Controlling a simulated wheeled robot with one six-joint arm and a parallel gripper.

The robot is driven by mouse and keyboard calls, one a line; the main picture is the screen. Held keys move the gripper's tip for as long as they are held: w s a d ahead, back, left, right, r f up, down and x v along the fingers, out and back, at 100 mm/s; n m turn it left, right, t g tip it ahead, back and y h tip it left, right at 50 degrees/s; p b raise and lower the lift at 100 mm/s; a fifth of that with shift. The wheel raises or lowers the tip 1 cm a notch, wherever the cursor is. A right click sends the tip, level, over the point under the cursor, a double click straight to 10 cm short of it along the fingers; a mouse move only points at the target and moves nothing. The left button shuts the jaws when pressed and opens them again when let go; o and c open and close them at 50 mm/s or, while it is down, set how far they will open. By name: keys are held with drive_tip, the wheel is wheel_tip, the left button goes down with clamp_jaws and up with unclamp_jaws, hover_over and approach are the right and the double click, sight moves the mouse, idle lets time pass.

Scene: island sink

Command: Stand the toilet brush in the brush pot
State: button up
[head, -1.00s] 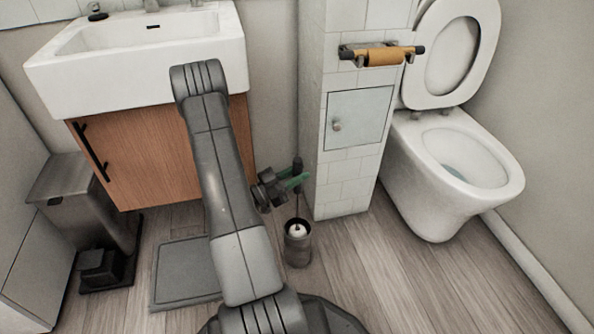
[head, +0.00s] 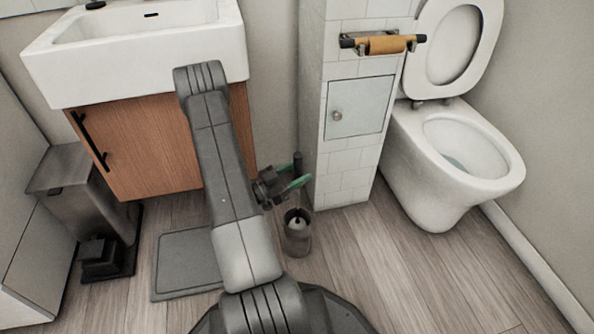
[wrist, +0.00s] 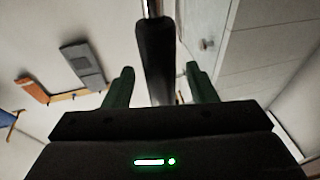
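The toilet brush has a dark handle (head: 298,161), upright beside the tiled pillar. Its white head (head: 297,222) shows inside the mouth of the dark grey brush pot (head: 298,241) on the floor. The lower part of the head is hidden by the pot wall. My gripper (head: 295,175) is at the handle, above the pot, with its green fingers spread apart. In the wrist view the handle (wrist: 155,55) stands between the two fingers (wrist: 160,85), with a gap on each side.
The tiled pillar (head: 345,185) stands close behind and right of the pot. The sink cabinet (head: 150,150) is to the left. A grey mat (head: 185,265) and pedal bin (head: 80,195) lie left, the toilet (head: 440,180) right. Floor right of the pot is clear.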

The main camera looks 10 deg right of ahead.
drive_tip(key=shift+r, duration=0.15)
drive_tip(key=shift+a, duration=0.2)
drive_tip(key=p+v, duration=0.3)
drive_tip(key=v, duration=1)
drive_tip(key=shift+a+f, duration=0.2)
drive_tip(key=shift+s+d, duration=0.1)
drive_tip(key=b+x, duration=0.1)
drive_tip(key=x, duration=0.3)
drive_tip(key=b+x, duration=0.1)
drive_tip(key=x, duration=0.4)
drive_tip(key=r+b+x, duration=0.1)
drive_tip(key=x, duration=0.4)
drive_tip(key=shift+r, duration=0.5)
drive_tip(key=shift+a, duration=0.2)
drive_tip(key=shift+f, duration=0.1)
